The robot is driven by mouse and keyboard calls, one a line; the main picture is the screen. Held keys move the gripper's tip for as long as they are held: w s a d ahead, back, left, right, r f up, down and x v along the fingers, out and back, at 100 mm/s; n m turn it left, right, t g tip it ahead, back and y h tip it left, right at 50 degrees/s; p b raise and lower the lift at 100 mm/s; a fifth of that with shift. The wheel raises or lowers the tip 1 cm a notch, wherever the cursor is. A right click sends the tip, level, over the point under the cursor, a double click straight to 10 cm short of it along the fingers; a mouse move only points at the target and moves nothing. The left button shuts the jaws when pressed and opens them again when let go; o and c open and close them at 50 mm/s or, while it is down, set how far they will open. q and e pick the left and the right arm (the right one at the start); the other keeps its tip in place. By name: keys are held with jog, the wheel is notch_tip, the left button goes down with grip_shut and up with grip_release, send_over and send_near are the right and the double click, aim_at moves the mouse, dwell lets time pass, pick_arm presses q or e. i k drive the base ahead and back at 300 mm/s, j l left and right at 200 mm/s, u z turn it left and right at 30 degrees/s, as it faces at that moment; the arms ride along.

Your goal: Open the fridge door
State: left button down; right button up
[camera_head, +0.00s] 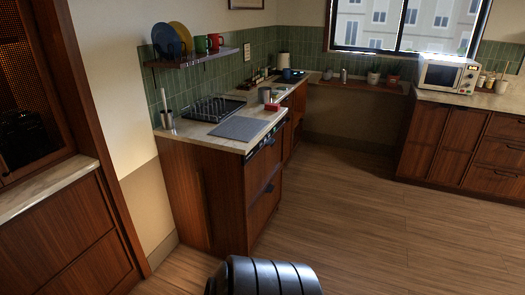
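I cannot clearly single out a fridge in the head view. The wooden counter unit (210,200) in the middle has a plain side panel facing me with a thin vertical line or handle on it. Its front, facing right, has a dark control strip (268,145) and closed panels below with a dark handle (268,189). No door in view stands open. Neither of my grippers shows. A dark, ribbed, rounded part at the bottom edge hides a little of the floor.
A tall wooden cabinet (60,235) stands close at the left. A microwave (448,74) stands on the right-hand cabinets (450,150). The wooden floor (370,230) at centre right is clear.

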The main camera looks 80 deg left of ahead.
aim_at(71, 242)
jog(key=u, duration=0.45)
jog(key=j+u, duration=0.1)
jog(key=u, duration=0.4)
jog(key=j+u, duration=0.1)
jog(key=u, duration=0.35)
jog(key=j+u, duration=0.1)
jog(key=u, duration=0.9)
jog(key=l+u, duration=0.1)
jog(key=u, duration=0.4)
jog(key=k+u, duration=0.1)
jog(key=u, duration=0.85)
jog(key=k, duration=0.05)
